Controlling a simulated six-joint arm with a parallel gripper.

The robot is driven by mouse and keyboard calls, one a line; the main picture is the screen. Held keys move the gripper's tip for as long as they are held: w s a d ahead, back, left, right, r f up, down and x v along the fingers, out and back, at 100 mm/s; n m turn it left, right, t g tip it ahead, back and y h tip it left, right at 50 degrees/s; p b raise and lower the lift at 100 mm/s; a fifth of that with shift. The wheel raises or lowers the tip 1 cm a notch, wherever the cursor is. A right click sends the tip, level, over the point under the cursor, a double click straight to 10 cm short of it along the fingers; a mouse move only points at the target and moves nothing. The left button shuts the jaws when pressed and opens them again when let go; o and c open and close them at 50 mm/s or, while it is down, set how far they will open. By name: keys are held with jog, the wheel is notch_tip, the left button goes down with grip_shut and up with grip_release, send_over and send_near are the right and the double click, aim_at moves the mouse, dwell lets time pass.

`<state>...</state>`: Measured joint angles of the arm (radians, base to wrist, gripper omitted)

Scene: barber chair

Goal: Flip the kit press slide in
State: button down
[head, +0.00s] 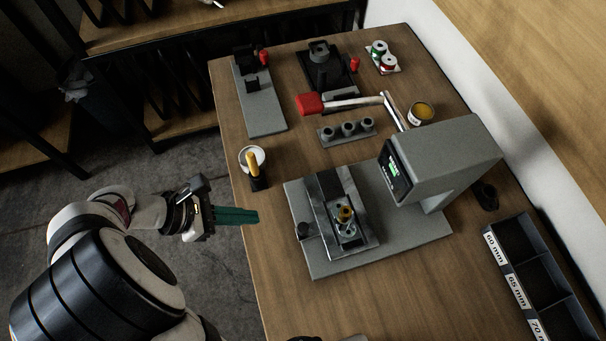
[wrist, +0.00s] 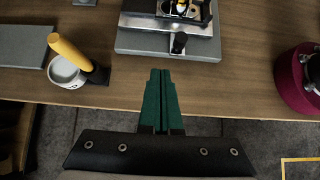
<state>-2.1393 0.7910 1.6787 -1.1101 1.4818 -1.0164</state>
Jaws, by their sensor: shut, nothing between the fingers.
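The kit press (head: 445,160) stands on a grey base plate at the middle right of the table. Its slide (head: 340,212) is a metal tray on the left part of the base, out from under the press head, with small parts and a brass-coloured piece in it. A dark knob (head: 303,230) sits at the slide's left side; it also shows in the wrist view (wrist: 179,42). My gripper (head: 257,216) has green fingers, shut and empty, at the table's left edge, left of the knob and apart from it. In the wrist view the fingers (wrist: 161,74) point toward the knob.
A white cup (head: 252,158) with a yellow-handled tool stands near the left edge. A labelled bin (head: 530,270) is at the right. The table front is mostly clear.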

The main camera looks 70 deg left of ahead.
send_near(314, 214)
jog(key=f, duration=0.3)
jog(key=shift+s+f, duration=0.3)
jog(key=w, duration=0.3)
jog(key=shift+w+f, duration=0.35)
jog(key=shift+f, duration=0.05)
jog(key=shift+w, duration=0.5)
jog(key=shift+w, duration=0.1)
jog(key=w, duration=1.2)
jog(key=shift+w, duration=0.25)
